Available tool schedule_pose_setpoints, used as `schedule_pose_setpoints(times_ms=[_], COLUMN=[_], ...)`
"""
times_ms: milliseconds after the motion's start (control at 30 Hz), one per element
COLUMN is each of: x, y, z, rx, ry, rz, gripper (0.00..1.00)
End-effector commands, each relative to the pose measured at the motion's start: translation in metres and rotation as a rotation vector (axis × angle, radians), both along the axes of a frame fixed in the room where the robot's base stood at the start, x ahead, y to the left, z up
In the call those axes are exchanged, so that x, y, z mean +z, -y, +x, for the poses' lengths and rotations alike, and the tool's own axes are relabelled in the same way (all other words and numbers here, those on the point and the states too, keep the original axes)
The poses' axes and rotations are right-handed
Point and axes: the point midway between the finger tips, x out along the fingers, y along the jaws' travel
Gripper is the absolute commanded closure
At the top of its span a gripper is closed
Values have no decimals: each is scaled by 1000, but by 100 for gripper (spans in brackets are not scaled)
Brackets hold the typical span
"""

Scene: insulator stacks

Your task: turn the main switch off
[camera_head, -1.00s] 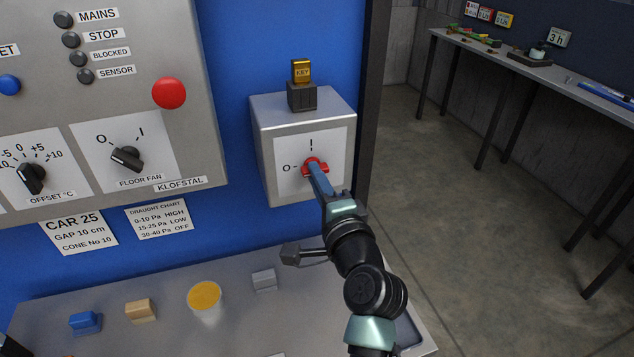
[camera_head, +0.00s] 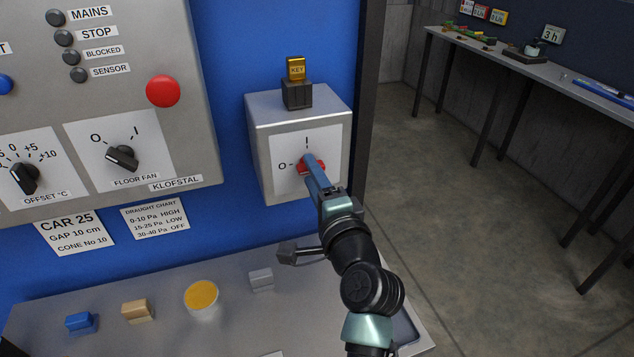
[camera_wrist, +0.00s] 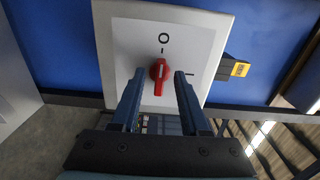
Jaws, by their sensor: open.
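The main switch is a red knob (camera_head: 317,166) on the white plate of a grey box (camera_head: 261,160), which is on the blue wall. The plate is marked O at left and I at top. In the wrist view the red knob (camera_wrist: 159,85) lies along the line of the O mark, its white mark towards O. My gripper (camera_head: 308,157) is in front of the knob and hides part of it. In the wrist view the fingers of my gripper (camera_wrist: 159,98) are open, one on each side of the knob, with gaps showing. Nothing is held.
A yellow KEY tag (camera_head: 296,68) stands on a dark block on the box. A control panel (camera_head: 190,120) with a red button (camera_head: 163,91) is at left. A bench (camera_head: 230,290) below bears a yellow-topped cup (camera_head: 201,297) and small blocks. Open floor lies at right.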

Motion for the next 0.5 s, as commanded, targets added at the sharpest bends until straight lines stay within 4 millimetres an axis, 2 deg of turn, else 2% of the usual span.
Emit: schedule_pose_setpoints(times_ms=[167, 500], x=[-2, -3], y=[6, 27], z=[-14, -79], rx=[-2, -3], ry=[-1, -2], rz=[1, -1], gripper=[55, 55])
